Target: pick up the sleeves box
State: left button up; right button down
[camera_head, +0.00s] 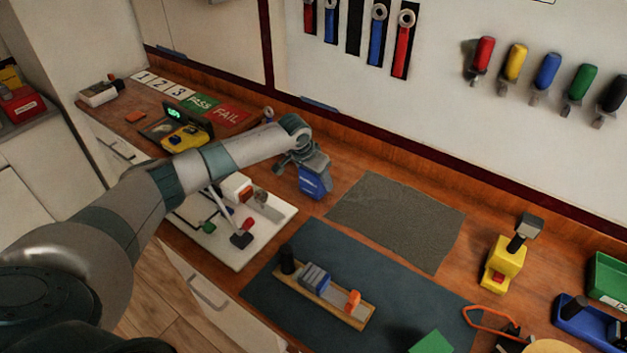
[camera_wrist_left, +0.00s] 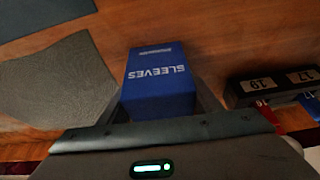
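The sleeves box (camera_head: 313,182) is a small blue carton near the back of the bench, left of the grey mat. In the left wrist view the box (camera_wrist_left: 160,80) shows white SLEEVES lettering. My left gripper (camera_head: 306,160) is over the box from above. In the left wrist view the fingers of my left gripper (camera_wrist_left: 163,95) lie on either side of the box, close to its faces. Whether they press on it is not clear. The contact between box and bench is hard to make out. My right gripper is not in view.
A white board with switches (camera_head: 270,212) lies under my left forearm. A grey mat (camera_head: 375,205) is just right of the box and bare. A dark mat (camera_head: 262,293) with a breaker rail (camera_head: 335,308) lies in front. A yellow tool (camera_head: 503,262) stands further right.

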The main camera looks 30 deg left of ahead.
pick_arm(q)
jog(key=shift+r, duration=0.2)
jog(key=shift+r+b, duration=0.55)
jog(key=shift+r, duration=0.05)
notch_tip(320, 180, up, 2)
jog(key=shift+w+r+b, duration=0.1)
jog(key=shift+r+b, duration=0.15)
jog(key=shift+b, duration=0.45)
jog(key=s+d+r+b, duration=0.3)
jog(key=d+r, duration=0.4)
jog(key=d, duration=0.4)
jog(key=shift+d, duration=0.15)
